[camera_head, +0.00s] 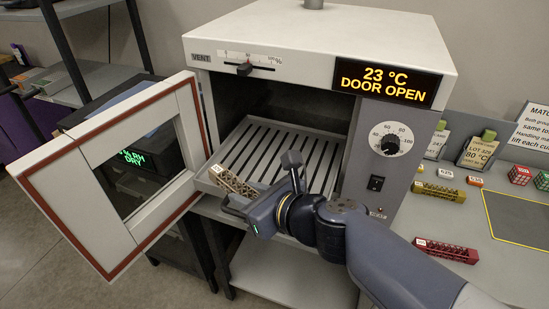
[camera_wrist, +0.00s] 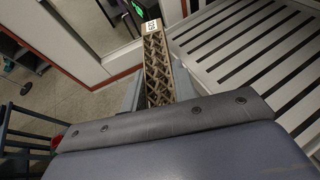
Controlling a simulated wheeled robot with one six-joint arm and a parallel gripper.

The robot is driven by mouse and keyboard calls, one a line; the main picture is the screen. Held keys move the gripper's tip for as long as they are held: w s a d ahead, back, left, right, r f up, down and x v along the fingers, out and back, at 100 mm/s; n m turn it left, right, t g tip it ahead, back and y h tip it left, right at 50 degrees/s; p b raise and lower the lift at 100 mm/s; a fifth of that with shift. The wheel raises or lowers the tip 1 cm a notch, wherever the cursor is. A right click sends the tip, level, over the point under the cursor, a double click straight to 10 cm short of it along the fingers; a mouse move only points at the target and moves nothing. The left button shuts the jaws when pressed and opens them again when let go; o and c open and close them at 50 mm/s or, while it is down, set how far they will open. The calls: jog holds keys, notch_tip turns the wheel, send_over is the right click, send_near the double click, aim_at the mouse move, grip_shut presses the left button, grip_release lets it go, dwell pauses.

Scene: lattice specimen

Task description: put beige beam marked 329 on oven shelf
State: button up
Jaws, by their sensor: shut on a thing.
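A beige lattice beam (camera_head: 232,181) with a small white label is held in my gripper (camera_head: 243,198), at the front left of the oven shelf. The wrist view shows the beam (camera_wrist: 157,65) between the two fingers (camera_wrist: 158,95), pointing away from the palm; its label is too small to read surely. The oven shelf (camera_head: 275,150) is a pale slatted tray, pulled partly out of the open oven; no specimen shows on it. In the wrist view the shelf (camera_wrist: 250,50) lies right of the beam. I cannot tell whether beam and shelf touch.
The oven door (camera_head: 180,160) stands open at the left, close to the beam. The oven's display (camera_head: 388,82) reads 23 °C, DOOR OPEN. On the bench at right lie an olive beam (camera_head: 438,191), a red beam (camera_head: 446,250) and small cubes (camera_head: 520,175). The shelf's slats are clear.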

jog(key=p, duration=0.2)
send_over(281, 171)
jog(key=shift+w, duration=0.1)
jog(key=f, duration=0.1)
jog(key=f+b, duration=0.1)
jog(key=f, duration=0.1)
jog(key=shift+s+a, duration=0.15)
jog(key=shift+s, duration=0.05)
notch_tip(281, 171, down, 3)
jog(key=shift+w+f, duration=0.15)
jog(key=shift+f, duration=0.4)
jog(key=shift+f, duration=0.1)
jog(key=shift+f+b, duration=0.15)
jog(key=shift+b, duration=0.25)
jog(key=o, duration=1)
